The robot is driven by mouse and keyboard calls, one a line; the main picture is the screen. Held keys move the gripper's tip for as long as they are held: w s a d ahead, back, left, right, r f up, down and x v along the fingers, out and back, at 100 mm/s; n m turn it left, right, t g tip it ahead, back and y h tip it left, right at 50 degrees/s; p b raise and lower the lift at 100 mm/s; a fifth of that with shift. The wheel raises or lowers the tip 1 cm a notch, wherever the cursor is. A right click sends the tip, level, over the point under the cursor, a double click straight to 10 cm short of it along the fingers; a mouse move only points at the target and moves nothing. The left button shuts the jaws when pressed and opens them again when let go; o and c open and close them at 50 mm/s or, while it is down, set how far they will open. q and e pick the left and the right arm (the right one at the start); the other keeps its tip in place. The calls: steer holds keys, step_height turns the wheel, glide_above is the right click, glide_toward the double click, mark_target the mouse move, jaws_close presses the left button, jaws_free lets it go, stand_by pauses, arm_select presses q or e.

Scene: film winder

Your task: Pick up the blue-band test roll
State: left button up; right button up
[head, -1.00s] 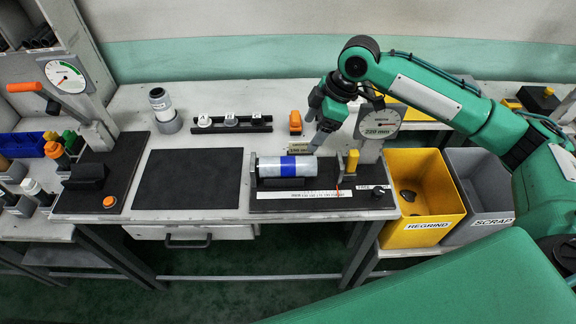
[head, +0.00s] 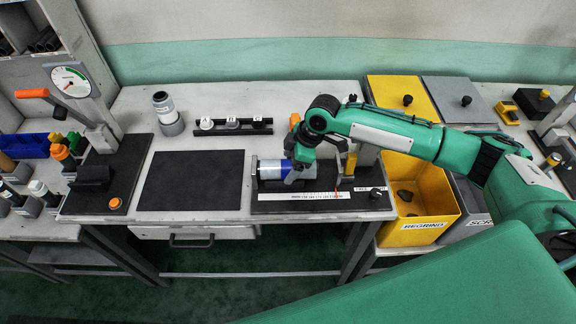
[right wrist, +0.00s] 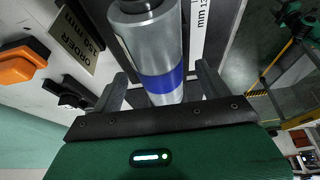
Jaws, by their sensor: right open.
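The blue-band test roll (head: 270,170) is a silver-grey cylinder with a blue band, lying on its side in the black measuring fixture (head: 322,203). In the right wrist view the roll (right wrist: 152,50) runs up from between the fingers, with its blue band close to them. My right gripper (head: 296,178) is above the roll's right part and hides some of it in the head view. In the right wrist view my right gripper (right wrist: 160,88) is open, one finger on each side of the roll, with gaps beside it. My left gripper is not in view.
A white scale strip (head: 305,196) lies along the fixture's front. An orange object (right wrist: 22,65) and an order card (right wrist: 75,40) are beside the roll. The yellow regrind bin (head: 425,228) stands to the right. The dark mat (head: 192,181) at left is bare.

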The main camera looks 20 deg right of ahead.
steer(key=shift+f, duration=0.1)
steer(key=shift+c, duration=0.2)
steer(key=c, duration=1.1)
steer(key=shift+c, duration=0.7)
